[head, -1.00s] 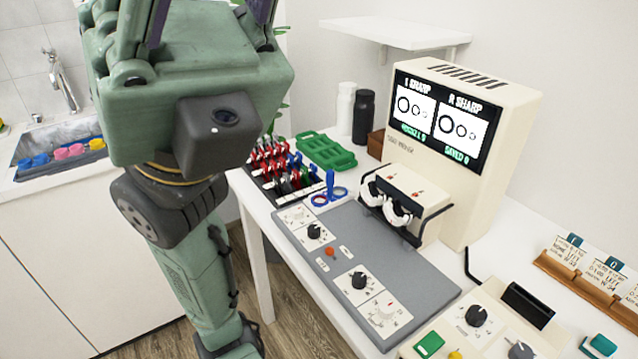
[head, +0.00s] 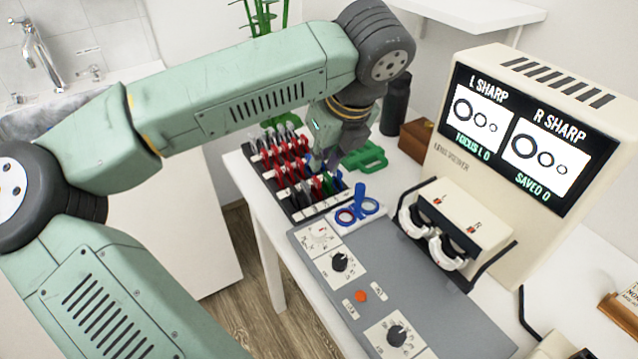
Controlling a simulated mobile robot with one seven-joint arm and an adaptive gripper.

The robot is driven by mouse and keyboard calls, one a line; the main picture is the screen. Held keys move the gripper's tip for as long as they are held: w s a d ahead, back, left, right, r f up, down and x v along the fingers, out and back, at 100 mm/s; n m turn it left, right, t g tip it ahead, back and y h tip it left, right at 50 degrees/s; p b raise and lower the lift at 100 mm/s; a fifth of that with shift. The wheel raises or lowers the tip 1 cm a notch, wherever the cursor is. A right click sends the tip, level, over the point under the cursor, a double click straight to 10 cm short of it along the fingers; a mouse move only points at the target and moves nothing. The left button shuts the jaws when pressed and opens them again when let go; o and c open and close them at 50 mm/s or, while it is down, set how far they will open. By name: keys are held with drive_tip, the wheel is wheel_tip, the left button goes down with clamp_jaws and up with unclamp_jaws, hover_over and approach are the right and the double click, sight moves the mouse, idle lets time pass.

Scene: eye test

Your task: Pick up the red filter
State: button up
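I cannot tell which of the red items is the red filter. My gripper (head: 328,163) points down over the right part of the rack. Its fingers are dark, small and partly hidden by my wrist, so their opening and any contact are unclear.
A green tray (head: 368,158) lies behind the rack, near a black bottle (head: 395,106) and a brown box (head: 416,141). A cream viewer (head: 468,150) with a screen and eyepieces (head: 447,250) stands right. The grey control panel (head: 400,268) fills the front.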

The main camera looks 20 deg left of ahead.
sight(317, 179)
drive_tip(key=p+x, duration=0.2)
drive_tip(key=x, duration=0.6)
drive_tip(key=shift+s+d+f+p, duration=0.1)
drive_tip(key=shift+d+f+p, duration=0.05)
drive_tip(key=shift+p, duration=0.15)
clamp_jaws()
